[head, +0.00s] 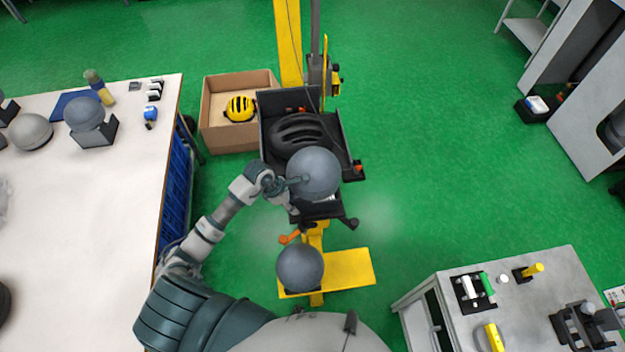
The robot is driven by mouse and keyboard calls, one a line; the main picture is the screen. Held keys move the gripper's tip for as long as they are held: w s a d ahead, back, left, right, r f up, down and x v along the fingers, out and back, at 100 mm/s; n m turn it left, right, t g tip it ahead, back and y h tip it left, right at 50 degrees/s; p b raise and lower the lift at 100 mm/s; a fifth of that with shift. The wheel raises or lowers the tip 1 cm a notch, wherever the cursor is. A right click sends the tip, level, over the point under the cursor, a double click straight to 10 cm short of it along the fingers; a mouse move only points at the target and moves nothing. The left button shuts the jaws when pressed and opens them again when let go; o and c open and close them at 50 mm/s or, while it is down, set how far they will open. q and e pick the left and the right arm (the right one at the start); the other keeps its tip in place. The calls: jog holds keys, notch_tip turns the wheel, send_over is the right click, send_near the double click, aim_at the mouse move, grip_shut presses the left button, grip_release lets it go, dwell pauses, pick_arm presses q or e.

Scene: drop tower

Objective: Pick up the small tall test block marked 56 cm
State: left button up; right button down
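No 56 cm mark can be read on anything. My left gripper (294,187) is at the left side of a grey rounded block (315,172), at the front of the dark tray on the tower. Its fingers overlap the block's edge, and I cannot tell whether they grip it. Another grey rounded block (300,267) is lower, over the yellow base. On the white table at left, a grey rounded block (84,112) sits on a dark stand and another (31,131) lies beside it. My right gripper is not in view.
The dark tray (346,150) holds a black helmet (297,134). Behind it rises the yellow column (288,40). A cardboard box (225,140) with a yellow helmet (240,108) is left of it. A grey bench (440,285) with tools is lower right.

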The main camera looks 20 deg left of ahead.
pick_arm(q)
grip_shut()
jog(key=shift+w+r, duration=0.1)
dwell(0.3)
